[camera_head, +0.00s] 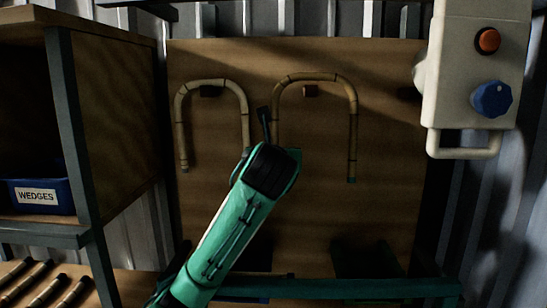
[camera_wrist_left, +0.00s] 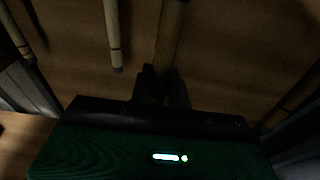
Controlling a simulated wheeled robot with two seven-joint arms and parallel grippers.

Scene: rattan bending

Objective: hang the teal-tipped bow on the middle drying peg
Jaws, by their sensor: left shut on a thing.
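The teal-tipped bow (camera_head: 318,77) is an upside-down U of brown rattan in front of the pegboard (camera_head: 300,210). Its right leg ends in a dark teal tip. The middle drying peg (camera_head: 310,90), a small reddish-brown block, shows just under its arch; I cannot tell whether they touch. My left gripper (camera_head: 268,128) is shut on the bow's left leg, which also shows in the left wrist view (camera_wrist_left: 172,35). That leg's lower end is hidden by the gripper. My right gripper is not in view.
Another bow (camera_head: 181,120) hangs over the left peg (camera_head: 210,91), close beside my gripper. The right peg (camera_head: 408,93) is bare, in shadow. A pale control box (camera_head: 480,60) stands at right. A shelf with a blue WEDGES bin (camera_head: 38,197) is at left.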

